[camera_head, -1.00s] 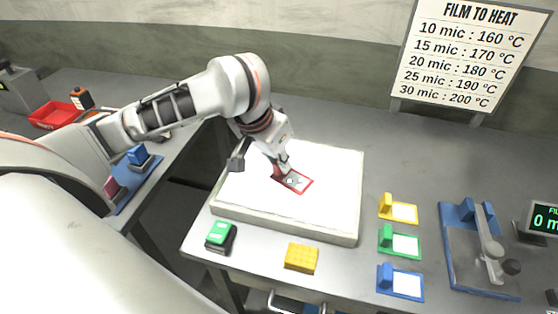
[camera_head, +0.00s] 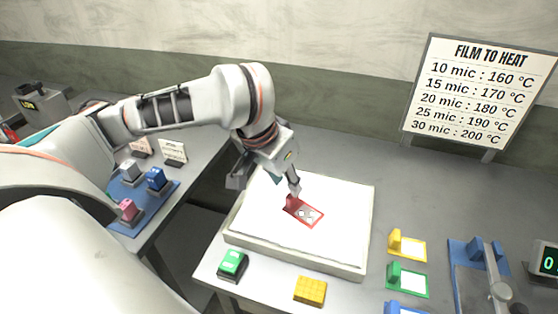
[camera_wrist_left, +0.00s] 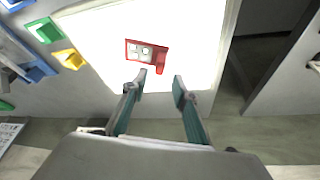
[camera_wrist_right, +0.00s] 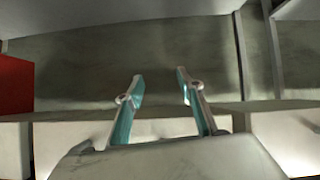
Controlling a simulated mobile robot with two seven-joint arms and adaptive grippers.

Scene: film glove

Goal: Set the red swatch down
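The red swatch (camera_head: 303,212) lies on the bright white panel (camera_head: 340,200). It is a red frame with pale round spots in its window and a red tab at one end. My left gripper (camera_head: 292,190) is just above the tab end. In the left wrist view the swatch (camera_wrist_left: 146,52) lies ahead of the fingertips, and my left gripper (camera_wrist_left: 160,82) is open with nothing between its fingers. My right gripper (camera_wrist_right: 158,85) shows only in its own wrist view, open and empty.
Yellow (camera_head: 407,246) and green (camera_head: 407,280) swatches, with a blue one, lie right of the panel. A green-topped block (camera_head: 232,264) and a yellow block (camera_head: 310,291) stand in front. A blue mat (camera_head: 165,197) with several stamp-like blocks is at left. A chart (camera_head: 480,90) stands behind.

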